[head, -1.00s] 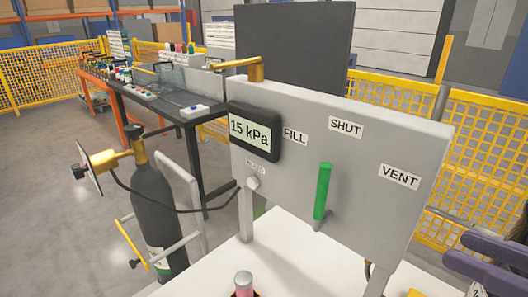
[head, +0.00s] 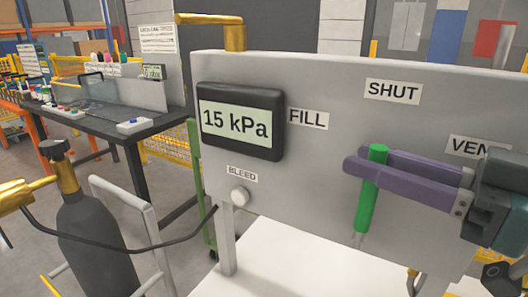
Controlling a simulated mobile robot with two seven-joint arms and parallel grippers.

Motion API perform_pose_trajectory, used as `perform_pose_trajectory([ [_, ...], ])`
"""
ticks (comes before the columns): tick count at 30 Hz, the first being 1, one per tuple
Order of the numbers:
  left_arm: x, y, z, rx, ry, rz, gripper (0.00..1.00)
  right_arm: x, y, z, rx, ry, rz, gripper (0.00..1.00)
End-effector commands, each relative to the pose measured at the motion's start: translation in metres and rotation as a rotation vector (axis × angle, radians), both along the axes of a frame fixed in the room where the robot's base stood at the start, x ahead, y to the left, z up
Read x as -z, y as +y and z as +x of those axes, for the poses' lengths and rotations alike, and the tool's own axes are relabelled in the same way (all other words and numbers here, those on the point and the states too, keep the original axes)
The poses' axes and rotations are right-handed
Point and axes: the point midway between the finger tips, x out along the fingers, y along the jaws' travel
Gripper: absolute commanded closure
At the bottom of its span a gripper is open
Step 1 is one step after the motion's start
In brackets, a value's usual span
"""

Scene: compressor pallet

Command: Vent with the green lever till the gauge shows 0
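The grey panel (head: 300,200) carries a gauge (head: 240,121) that reads 15 kPa. Its green lever (head: 366,205) stands nearly upright, its top leaning slightly right, below the SHUT label (head: 394,90). The FILL label (head: 308,119) is to its left and the VENT label (head: 478,147) to its right, partly hidden by my gripper. My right gripper (head: 372,164) reaches in from the right, with the lever's upper part between its two purple fingers. I cannot tell whether they press on it. My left gripper is not in view.
A small BLEED knob (head: 240,195) sits below the gauge. A brass pipe (head: 233,35) rises from the panel top. A dark gas cylinder (head: 90,235) with a hose stands at left in a trolley. A dark workbench (head: 150,143) is behind it.

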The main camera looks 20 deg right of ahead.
Motion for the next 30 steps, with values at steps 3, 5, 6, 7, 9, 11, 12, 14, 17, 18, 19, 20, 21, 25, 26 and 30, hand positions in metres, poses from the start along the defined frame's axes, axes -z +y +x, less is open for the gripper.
perform_pose_trajectory([
  [3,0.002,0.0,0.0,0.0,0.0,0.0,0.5,-0.001,0.007,0.014,0.001,-0.005,0.002,0.65],
  [5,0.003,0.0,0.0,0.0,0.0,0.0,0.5,-0.001,0.01,0.019,0.001,-0.004,0.001,0.65],
  [6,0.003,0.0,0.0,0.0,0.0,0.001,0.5,-0.001,0.012,0.022,0.0,-0.003,0.002,0.65],
  [7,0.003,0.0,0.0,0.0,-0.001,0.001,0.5,-0.001,0.013,0.023,0.0,-0.003,0.001,0.65],
  [9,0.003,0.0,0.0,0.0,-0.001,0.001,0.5,0.0,0.015,0.027,0.0,-0.001,0.0,0.65],
  [11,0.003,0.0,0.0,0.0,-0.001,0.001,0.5,0.0,0.016,0.028,0.0,0.0,0.0,0.65],
  [12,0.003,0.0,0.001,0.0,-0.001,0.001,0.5,0.0,0.017,0.029,-0.001,0.0,0.0,0.65],
  [14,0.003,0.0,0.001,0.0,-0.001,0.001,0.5,0.0,0.017,0.03,-0.001,0.0,0.0,0.65],
  [17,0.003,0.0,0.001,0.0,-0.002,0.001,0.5,0.0,0.017,0.03,-0.001,0.001,0.0,0.65],
  [18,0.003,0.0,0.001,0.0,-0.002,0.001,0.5,0.0,0.017,0.03,-0.001,0.001,0.0,0.65],
  [19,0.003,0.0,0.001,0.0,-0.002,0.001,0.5,0.0,0.017,0.03,-0.001,0.001,0.0,0.65],
  [20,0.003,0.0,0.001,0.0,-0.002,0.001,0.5,0.0,0.017,0.03,-0.001,0.001,0.0,0.65],
  [21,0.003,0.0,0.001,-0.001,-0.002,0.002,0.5,0.0,0.017,0.03,-0.001,0.001,0.0,0.69],
  [25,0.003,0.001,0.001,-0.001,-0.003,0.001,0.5,0.0,0.017,0.029,-0.001,0.001,0.0,0.83],
  [26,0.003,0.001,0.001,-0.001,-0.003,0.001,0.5,0.0,0.017,0.029,-0.001,0.001,0.0,0.87],
  [30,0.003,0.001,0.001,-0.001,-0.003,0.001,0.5,0.0,0.017,0.029,-0.001,0.0,0.0,1.0],
])
